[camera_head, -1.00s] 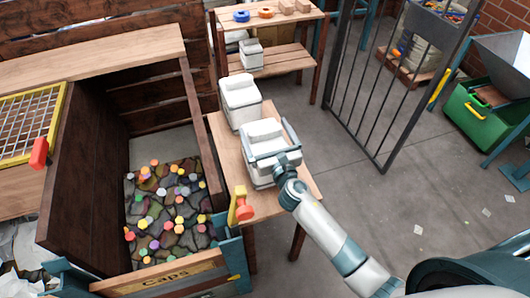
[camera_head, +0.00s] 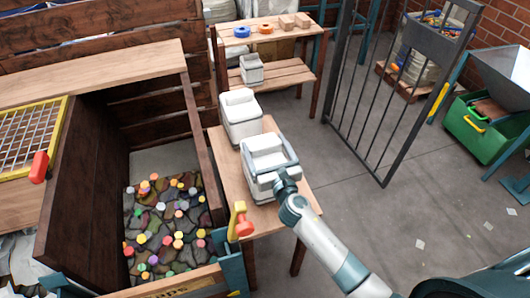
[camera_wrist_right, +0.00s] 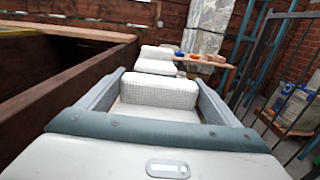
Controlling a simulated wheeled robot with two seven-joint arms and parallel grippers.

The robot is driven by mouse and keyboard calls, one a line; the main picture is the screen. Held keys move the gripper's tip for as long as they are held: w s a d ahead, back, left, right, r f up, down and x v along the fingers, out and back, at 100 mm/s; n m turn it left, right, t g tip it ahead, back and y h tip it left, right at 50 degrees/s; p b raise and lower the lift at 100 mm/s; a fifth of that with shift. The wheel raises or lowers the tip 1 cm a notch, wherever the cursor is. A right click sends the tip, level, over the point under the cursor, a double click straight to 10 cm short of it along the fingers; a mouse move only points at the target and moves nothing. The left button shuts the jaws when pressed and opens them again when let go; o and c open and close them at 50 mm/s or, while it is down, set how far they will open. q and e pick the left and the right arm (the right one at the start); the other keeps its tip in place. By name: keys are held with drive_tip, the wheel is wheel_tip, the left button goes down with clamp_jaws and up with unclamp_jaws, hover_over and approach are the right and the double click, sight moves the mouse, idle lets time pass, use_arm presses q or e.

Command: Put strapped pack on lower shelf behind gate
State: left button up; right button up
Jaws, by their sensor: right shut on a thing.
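A white pack (camera_head: 262,183) stands at the near end of a wooden table (camera_head: 230,172). My right gripper (camera_head: 266,160) is over its top, shut on it, with one finger along each side. In the right wrist view the pack's pale textured block (camera_wrist_right: 158,92) sits between the fingers. I cannot make out a strap or whether the base touches the table. A second white pack (camera_head: 240,118) stands just behind it. A wooden shelf unit at the back has a lower shelf (camera_head: 285,72) bearing a small grey-white pack (camera_head: 251,70). The dark barred gate (camera_head: 385,100) stands right of the shelf. My left gripper is not in view.
The upper shelf (camera_head: 270,42) holds a blue ring, an orange ring and wooden blocks. A deep wooden bin (camera_head: 110,185) with coloured caps lies left of the table. A red-yellow lever (camera_head: 241,222) stands close to the table. Grey floor (camera_head: 330,165) is clear between table and gate.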

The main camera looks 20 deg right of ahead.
drive_tip(key=shift+r+p, duration=0.35)
drive_tip(key=shift+r, duration=1.7)
drive_tip(key=shift+w+d+r, duration=0.1)
drive_tip(key=shift+d+r, duration=0.05)
drive_tip(key=shift+r, duration=0.05)
drive_tip(key=w+d+r+b, duration=0.2)
drive_tip(key=w+d+r, duration=0.3)
drive_tip(key=d, duration=0.5)
drive_tip(key=shift+w+r, duration=0.2)
drive_tip(key=shift+r, duration=0.65)
drive_tip(key=s+a+b, duration=0.2)
drive_tip(key=s+a, duration=0.2)
drive_tip(key=s, duration=0.4)
drive_tip(key=s+a+b, duration=0.3)
drive_tip(key=s+a, duration=0.1)
drive_tip(key=s, duration=0.5)
drive_tip(key=shift+a+f+h+b, duration=0.3)
drive_tip(key=shift+f+b, duration=0.05)
